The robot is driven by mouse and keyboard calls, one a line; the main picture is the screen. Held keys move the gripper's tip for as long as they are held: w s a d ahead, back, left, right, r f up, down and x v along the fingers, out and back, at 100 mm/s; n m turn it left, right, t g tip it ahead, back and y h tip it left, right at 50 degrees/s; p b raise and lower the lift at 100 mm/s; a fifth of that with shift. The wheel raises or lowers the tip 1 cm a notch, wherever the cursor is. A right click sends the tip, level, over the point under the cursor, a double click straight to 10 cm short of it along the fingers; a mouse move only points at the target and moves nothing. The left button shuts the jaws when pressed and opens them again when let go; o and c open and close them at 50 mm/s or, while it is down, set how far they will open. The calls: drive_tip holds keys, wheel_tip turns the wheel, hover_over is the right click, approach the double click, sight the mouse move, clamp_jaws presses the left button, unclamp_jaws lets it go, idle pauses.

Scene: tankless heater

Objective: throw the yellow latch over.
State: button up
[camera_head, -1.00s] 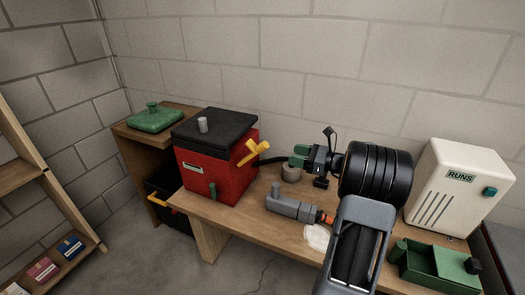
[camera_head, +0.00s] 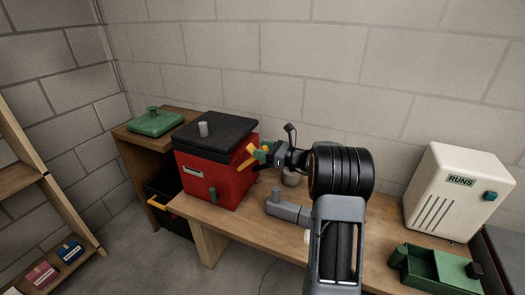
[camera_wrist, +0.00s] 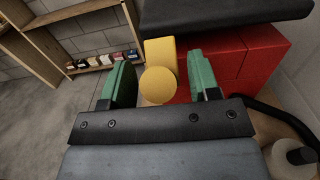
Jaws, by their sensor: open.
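The yellow latch (camera_head: 247,161) sits on the right side of the red box (camera_head: 222,180) with the black lid (camera_head: 216,131). My gripper (camera_head: 264,153) is right at the latch in the head view, its green fingertips overlapping the latch's near end. In the wrist view the yellow latch (camera_wrist: 159,82) stands between the two green fingers of my gripper (camera_wrist: 160,80). The fingers are apart, with a visible gap on each side of the latch. The latch's lower end is partly hidden by my gripper in the head view.
A grey tool (camera_head: 287,205) lies on the wooden bench (camera_head: 228,222), partly behind my arm. A small round pot (camera_head: 290,179) stands behind it. A white cabinet marked RUNS (camera_head: 455,195) and a green tray (camera_head: 436,270) are at the right. A green lid (camera_head: 155,122) rests on the left shelf.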

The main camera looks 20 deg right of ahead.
drive_tip(key=shift+c, duration=0.3)
clamp_jaws()
idle(0.4)
